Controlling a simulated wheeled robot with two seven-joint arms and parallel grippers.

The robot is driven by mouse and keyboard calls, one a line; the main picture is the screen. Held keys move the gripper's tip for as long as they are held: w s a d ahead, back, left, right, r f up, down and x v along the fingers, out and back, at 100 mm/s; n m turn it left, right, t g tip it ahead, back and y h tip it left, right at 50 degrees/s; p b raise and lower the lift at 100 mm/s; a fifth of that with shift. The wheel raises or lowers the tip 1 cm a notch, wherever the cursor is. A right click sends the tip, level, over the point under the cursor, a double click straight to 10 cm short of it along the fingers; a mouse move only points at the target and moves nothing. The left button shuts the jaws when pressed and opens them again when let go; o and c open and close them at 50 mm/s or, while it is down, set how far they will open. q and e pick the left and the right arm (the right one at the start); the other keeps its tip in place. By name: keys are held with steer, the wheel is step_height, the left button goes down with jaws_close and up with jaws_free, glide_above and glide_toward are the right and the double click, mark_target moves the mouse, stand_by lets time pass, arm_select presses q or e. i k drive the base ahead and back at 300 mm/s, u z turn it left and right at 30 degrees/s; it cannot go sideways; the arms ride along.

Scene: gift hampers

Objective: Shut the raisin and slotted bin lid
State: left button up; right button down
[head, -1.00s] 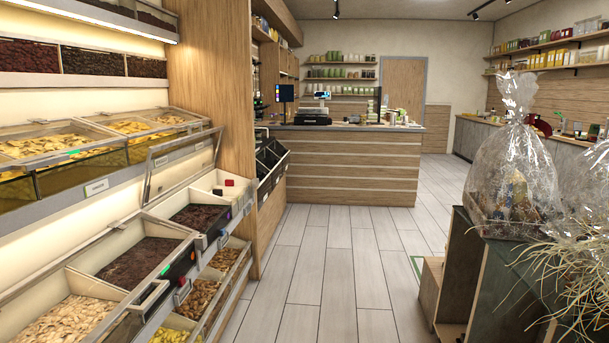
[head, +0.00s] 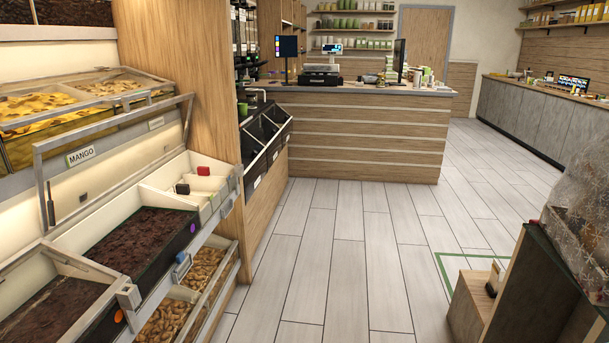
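The clear lid (head: 112,126) with a grey frame stands raised at the back of the lower row of bins. Its frame spans from the left of the dark raisin bin (head: 122,245) to the slotted bin (head: 192,187). The raisin bin is open and filled with dark dried fruit. The slotted bin is open too, with white dividers, a red block (head: 203,170) and a black block (head: 182,189) in it. Neither of my grippers shows in the head view.
An upper bin row with a MANGO label (head: 81,156) is behind the lid. Another dark-filled bin (head: 45,310) is nearer. A wooden pillar (head: 180,90) and black bins (head: 265,135) stand beyond. A dark shelf unit (head: 535,290) is at right; the floor (head: 340,250) between is clear.

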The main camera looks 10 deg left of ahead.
mark_target(38, 147)
steer(key=i, duration=2.95)
steer(key=u, duration=2.8)
